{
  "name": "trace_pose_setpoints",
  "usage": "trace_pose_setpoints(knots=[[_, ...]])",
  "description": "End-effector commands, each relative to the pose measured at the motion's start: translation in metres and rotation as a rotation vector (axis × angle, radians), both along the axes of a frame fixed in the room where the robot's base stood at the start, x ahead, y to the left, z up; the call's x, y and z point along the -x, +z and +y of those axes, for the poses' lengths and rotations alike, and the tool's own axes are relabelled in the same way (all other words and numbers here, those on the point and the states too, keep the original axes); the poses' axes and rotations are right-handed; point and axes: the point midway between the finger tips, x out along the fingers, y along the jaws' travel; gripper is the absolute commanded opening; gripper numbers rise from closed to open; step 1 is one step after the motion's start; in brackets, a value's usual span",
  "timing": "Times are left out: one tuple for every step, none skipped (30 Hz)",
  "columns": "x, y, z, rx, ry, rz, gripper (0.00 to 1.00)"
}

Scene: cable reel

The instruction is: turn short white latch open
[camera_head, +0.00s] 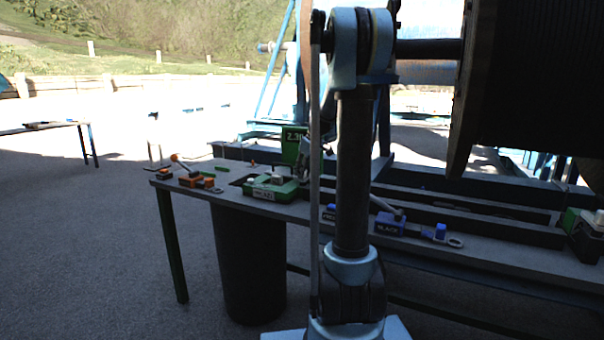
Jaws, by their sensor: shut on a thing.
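A green device (270,189) with a pale label on its front sits on the long workbench. A small whitish piece (278,179) shows on its top; I cannot tell for sure whether this is the short white latch. My gripper (304,166) is mostly hidden behind my own upright arm. Only some grey parts show, just right of the green device and below a green sign (294,146) marked with a number. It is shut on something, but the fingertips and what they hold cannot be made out.
The bench (228,182) also bears orange parts with a lever (190,178) at left, a blue block (389,224) with a grey lever, and a green-and-white box (585,232) at far right. A dark bin (248,265) stands below. A large reel (530,80) fills the upper right.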

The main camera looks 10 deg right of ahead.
Motion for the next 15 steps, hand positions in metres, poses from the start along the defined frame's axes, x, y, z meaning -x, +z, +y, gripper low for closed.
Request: trace_pose_setpoints(knots=[[-0.0023,0.0007,-0.0017,0.001,0.033,-0.003,0.00],[-0.0023,0.0006,-0.0014,0.001,0.056,-0.003,0.00],[-0.0021,0.0006,-0.0014,0.001,0.086,-0.002,0.00],[-0.0022,0.0007,-0.0016,0.001,0.106,-0.003,0.00],[-0.0022,0.0006,-0.0017,0.002,0.126,-0.003,0.00],[-0.0020,0.0006,-0.0018,0.002,0.151,-0.003,0.00],[-0.0019,0.0006,-0.0017,0.001,0.168,-0.003,0.00],[-0.0020,0.0006,-0.0018,0.001,0.184,-0.003,0.00],[-0.0021,0.0006,-0.0019,0.002,0.204,-0.003,0.00],[-0.0022,0.0006,-0.0021,0.003,0.217,-0.004,0.00],[-0.0021,0.0006,-0.0021,0.003,0.230,-0.003,0.00],[-0.0020,0.0005,-0.0023,0.003,0.244,-0.003,0.00],[-0.0020,0.0005,-0.0023,0.003,0.255,-0.003,0.00],[-0.0021,0.0005,-0.0024,0.003,0.264,-0.003,0.00],[-0.0022,0.0006,-0.0024,0.004,0.273,-0.003,0.00]])
